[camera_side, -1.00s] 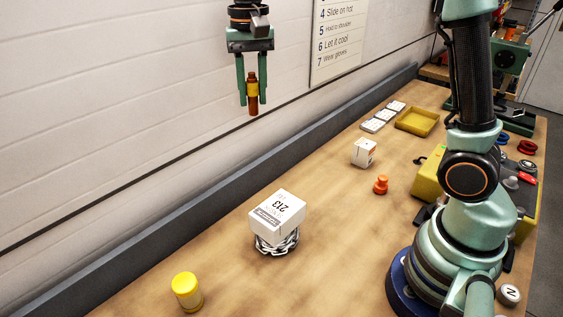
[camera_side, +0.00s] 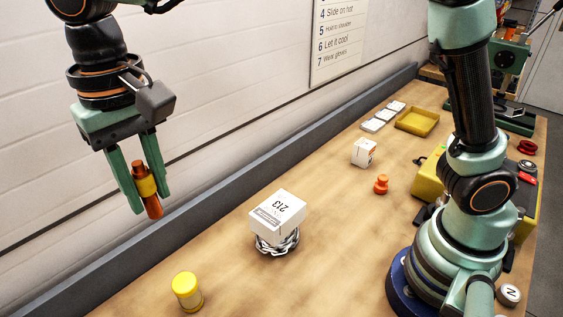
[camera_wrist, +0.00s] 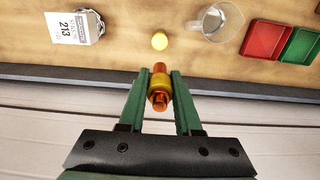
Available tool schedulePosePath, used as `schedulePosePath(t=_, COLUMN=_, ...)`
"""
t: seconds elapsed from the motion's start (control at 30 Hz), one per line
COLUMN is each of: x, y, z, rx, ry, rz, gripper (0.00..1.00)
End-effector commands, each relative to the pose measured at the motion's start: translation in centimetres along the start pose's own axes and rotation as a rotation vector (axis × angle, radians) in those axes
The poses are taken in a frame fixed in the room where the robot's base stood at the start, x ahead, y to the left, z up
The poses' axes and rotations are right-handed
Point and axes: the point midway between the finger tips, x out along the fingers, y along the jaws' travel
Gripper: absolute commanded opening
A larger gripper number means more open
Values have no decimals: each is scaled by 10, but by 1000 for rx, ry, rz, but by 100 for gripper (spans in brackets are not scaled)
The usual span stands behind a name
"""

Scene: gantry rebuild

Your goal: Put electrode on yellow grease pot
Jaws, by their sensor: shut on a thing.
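My gripper (camera_side: 139,183) is shut on the electrode (camera_side: 152,205), a copper-orange rod with a yellow band around its middle. The electrode hangs tilted in the air, above and left of the yellow grease pot (camera_side: 187,290). The pot is a small yellow-lidded jar standing upright on the bench at the bottom left of the side view. In the wrist view the electrode (camera_wrist: 159,98) sits between the two green fingers, and the yellow pot (camera_wrist: 160,41) shows beyond it, apart from it.
A white box marked 213 (camera_side: 278,210) sits on a coiled chain (camera_side: 277,243) right of the pot. The wrist view also shows a glass jug (camera_wrist: 213,21), a red tray (camera_wrist: 265,39) and a green tray (camera_wrist: 302,47). A dark ledge (camera_side: 215,190) runs along the wall.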

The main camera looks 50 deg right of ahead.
Motion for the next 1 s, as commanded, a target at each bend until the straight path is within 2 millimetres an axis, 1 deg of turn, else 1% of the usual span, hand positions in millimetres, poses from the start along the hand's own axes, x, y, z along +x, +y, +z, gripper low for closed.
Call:
schedulePosePath(t=0.03, x=14, y=1, z=0, rx=1, ry=-4, rz=4, gripper=0)
schedulePosePath(t=0.1, x=32, y=1, z=0, rx=1, ry=-4, rz=3, gripper=0)
schedulePosePath(t=0.3, x=80, y=1, z=0, rx=1, ry=-4, rz=3, gripper=0)
schedulePosePath(t=0.4, x=100, y=1, z=0, rx=2, ry=-3, rz=3, gripper=0)
schedulePosePath(t=0.5, x=114, y=1, z=0, rx=2, ry=-1, rz=1, gripper=0)
schedulePosePath(t=0.67, x=124, y=0, z=-1, rx=2, ry=0, rz=0, gripper=0)
schedulePosePath(t=0.9, x=156, y=1, z=0, rx=2, ry=-1, rz=1, gripper=0)
schedulePosePath(t=1.0, x=163, y=1, z=-1, rx=2, ry=0, rz=0, gripper=0)
